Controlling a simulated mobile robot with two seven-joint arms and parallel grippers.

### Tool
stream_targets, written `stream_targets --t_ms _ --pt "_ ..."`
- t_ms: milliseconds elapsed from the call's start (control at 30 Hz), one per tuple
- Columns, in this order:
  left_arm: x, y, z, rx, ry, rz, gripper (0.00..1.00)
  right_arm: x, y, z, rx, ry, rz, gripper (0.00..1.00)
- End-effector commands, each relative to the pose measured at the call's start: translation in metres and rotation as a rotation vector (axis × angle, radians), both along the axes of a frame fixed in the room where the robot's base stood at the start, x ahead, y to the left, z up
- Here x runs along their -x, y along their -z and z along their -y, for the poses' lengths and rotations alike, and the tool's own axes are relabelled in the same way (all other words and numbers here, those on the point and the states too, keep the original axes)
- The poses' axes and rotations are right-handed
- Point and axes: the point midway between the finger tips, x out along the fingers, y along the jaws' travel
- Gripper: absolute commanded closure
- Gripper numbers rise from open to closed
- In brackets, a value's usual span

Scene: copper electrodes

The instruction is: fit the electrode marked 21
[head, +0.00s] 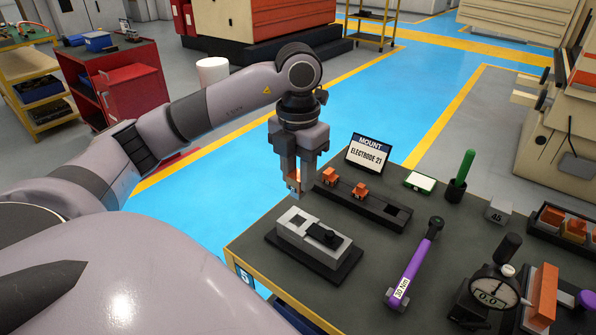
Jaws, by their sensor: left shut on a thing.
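My left gripper (298,170) points down and is shut on a copper electrode (294,188), of which an orange part and a small pale label show between the fingertips. The number on the label is too small to read. The electrode is above the back left of a light grey fixture (291,240) on a dark base. The fixture has a square opening at its left end and a black knob (326,236) on its right part. A black rack (378,212) behind holds two orange electrodes (360,191) and shows an empty square slot at its right end. My right gripper is out of view.
A sign (368,153) reads "MOUNT ELECTRODE 21". A purple torque wrench (417,262) lies right of the fixture. A dial gauge (490,293), a green-handled tool (461,172) and a grey block (498,211) stand further right. The table's front left corner is bare.

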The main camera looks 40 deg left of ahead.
Motion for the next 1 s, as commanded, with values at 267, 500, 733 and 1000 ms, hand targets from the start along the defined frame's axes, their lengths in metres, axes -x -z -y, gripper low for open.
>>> stream_targets --t_ms 267,500,733,1000 --pt "0.0 -0.001 -0.001 0.0 -0.016 0.002 0.98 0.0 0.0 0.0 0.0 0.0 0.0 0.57" --pt "0.0 0.001 -0.001 0.0 -0.015 0.002 0.98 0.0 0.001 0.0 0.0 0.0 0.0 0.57" --pt "0.0 0.016 -0.001 0.0 -0.015 0.002 0.98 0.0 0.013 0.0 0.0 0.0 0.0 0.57" --pt "0.0 0.043 -0.001 -0.001 -0.014 0.002 0.98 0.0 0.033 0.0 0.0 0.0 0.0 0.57"
